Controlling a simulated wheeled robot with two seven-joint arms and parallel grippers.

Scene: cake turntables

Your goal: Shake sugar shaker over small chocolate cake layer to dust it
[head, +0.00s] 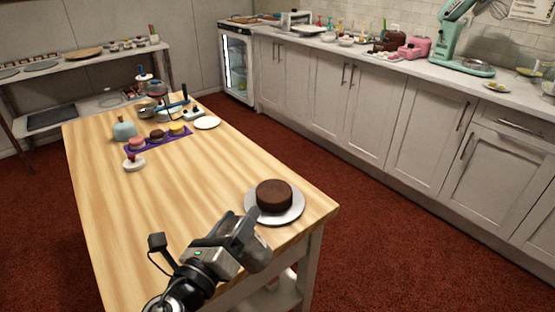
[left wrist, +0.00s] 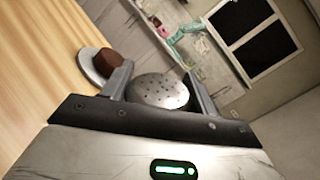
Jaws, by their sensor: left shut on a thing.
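A round chocolate cake layer (head: 274,194) sits on a pale round plate or turntable (head: 294,216) near the right corner of the wooden table. The cake also shows in the left wrist view (left wrist: 108,59), on the plate's edge (left wrist: 88,66). My left gripper (head: 252,238) is in front of the plate, on the near side of the cake. It is shut on the sugar shaker, whose silver perforated top (left wrist: 160,90) shows between the fingers in the left wrist view. The shaker's body is mostly hidden. No falling sugar shows. My right gripper is out of view.
A purple mat (head: 143,150) with small pink, brown and yellow cakes lies farther back on the table (head: 190,200). A white plate (head: 207,123), a teal domed item (head: 124,131) and a small white stand (head: 134,165) are nearby. The table's middle is clear.

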